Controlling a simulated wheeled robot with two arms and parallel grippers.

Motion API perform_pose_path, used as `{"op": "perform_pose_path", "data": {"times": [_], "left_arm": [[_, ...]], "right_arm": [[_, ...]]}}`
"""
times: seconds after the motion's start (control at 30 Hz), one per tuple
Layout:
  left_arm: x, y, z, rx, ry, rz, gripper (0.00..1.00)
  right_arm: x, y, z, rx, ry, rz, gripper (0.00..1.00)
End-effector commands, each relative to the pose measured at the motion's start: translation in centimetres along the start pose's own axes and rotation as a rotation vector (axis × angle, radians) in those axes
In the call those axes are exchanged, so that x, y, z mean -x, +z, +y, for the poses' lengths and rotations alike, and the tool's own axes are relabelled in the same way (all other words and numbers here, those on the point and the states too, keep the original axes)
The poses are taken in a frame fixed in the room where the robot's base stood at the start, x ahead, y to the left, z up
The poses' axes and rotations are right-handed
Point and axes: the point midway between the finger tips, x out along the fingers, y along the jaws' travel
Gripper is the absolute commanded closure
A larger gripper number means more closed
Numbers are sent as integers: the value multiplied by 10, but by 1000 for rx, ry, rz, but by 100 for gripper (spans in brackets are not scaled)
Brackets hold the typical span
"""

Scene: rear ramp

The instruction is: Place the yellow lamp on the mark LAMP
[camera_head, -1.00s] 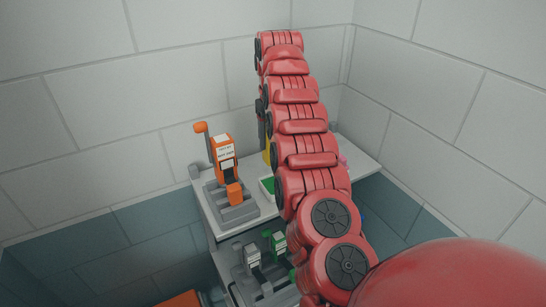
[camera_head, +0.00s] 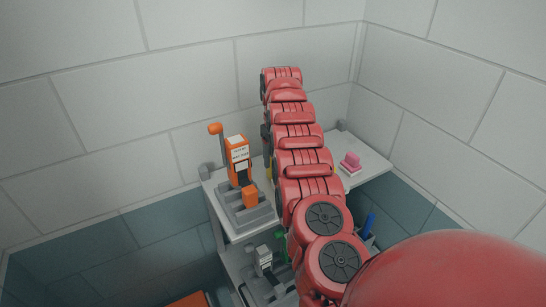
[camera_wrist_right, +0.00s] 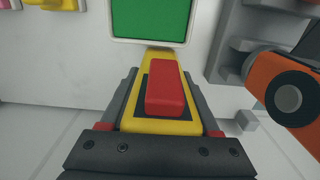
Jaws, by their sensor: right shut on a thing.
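The yellow lamp (camera_wrist_right: 132,124) has a red block on its face and lies between the dark fingers of my right gripper (camera_wrist_right: 160,90) in the right wrist view. The gripper is shut on it. In the head view only a thin yellow sliver shows at the left edge of my right arm, and that gripper is hidden behind the arm. A green panel with a white rim (camera_wrist_right: 150,42) is just beyond the lamp's far end in the wrist view. I can read no LAMP mark. My left gripper is not in view.
An orange device in a grey stand (camera_head: 243,213) is on the white shelf, left of my arm; its orange part (camera_wrist_right: 284,92) is close on the right in the wrist view. A pink object (camera_head: 350,162) is on the shelf's right. Grey items are on a lower level.

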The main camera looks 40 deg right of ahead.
Motion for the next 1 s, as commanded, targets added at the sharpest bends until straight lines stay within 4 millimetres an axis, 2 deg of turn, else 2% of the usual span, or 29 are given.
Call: {"op": "perform_pose_path", "data": {"times": [0.3, 0.33, 0.5, 0.77, 0.87, 1.0], "left_arm": [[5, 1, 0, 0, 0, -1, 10], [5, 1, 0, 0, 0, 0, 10], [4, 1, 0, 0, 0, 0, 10], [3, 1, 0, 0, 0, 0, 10], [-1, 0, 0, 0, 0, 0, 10], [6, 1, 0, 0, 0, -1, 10]], "right_arm": [[-4, 0, -1, 1, 0, 1, 100], [-4, 0, -1, 1, 0, 1, 36], [-3, 0, -1, 1, 0, 0, 8], [-2, 0, -1, 1, 0, 0, 8], [2, 0, -1, 1, 0, 0, 8], [13, 0, -5, 3, 0, 2, 8]]}}
